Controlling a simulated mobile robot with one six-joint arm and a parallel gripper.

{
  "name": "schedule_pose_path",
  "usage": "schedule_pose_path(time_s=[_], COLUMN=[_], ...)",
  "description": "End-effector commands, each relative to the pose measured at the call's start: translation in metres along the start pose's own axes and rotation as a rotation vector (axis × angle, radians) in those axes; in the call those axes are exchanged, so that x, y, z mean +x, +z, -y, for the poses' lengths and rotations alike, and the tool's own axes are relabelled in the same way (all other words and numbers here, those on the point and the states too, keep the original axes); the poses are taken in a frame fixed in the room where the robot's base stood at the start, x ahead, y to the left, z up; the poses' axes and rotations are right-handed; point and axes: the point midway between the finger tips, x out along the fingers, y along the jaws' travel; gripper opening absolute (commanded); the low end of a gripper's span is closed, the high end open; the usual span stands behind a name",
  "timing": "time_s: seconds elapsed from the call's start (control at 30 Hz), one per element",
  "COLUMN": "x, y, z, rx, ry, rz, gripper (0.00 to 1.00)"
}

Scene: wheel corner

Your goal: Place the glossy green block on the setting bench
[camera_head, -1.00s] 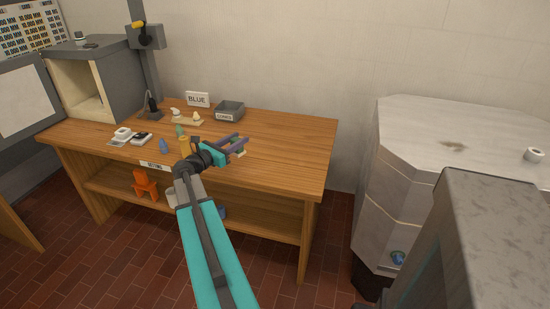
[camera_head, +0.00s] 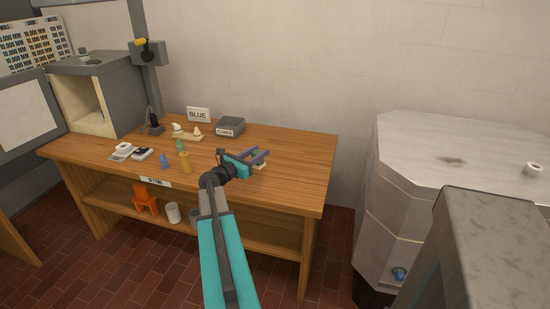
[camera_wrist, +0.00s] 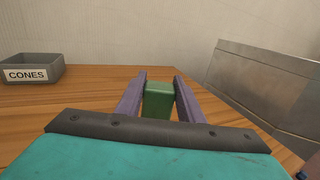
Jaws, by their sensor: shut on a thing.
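The glossy green block (camera_wrist: 158,100) is between the two purple fingers of my gripper (camera_wrist: 159,98) in the wrist view. My gripper is shut on it. In the head view my gripper (camera_head: 258,158) is over the right part of the wooden setting bench (camera_head: 300,160). The block is mostly hidden by the fingers there. The bench top also shows behind the block in the wrist view (camera_wrist: 85,92). I cannot tell whether the block touches the bench.
A grey CONES tray (camera_head: 230,126) and a BLUE sign (camera_head: 198,114) stand at the back. A blue cone (camera_head: 164,161), a green cone (camera_head: 180,145) and a yellow piece (camera_head: 185,162) stand left of my gripper. The bench's right end is clear. A large pale cabinet (camera_head: 440,150) stands at right.

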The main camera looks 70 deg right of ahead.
Motion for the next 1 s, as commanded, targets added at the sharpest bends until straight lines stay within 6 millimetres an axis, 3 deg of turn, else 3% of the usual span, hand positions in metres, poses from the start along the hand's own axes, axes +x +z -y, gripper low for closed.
schedule_pose_path(time_s=[0.2, 0.43, 1.0], x=[0.037, 0.065, 0.070], y=[-0.003, -0.007, -0.014], z=[0.017, 0.031, 0.034], rx=[0.000, 0.000, -0.001], ry=[-0.003, -0.002, 0.000], rz=[0.001, 0.000, 0.000], gripper=[0.10, 0.10, 0.10])
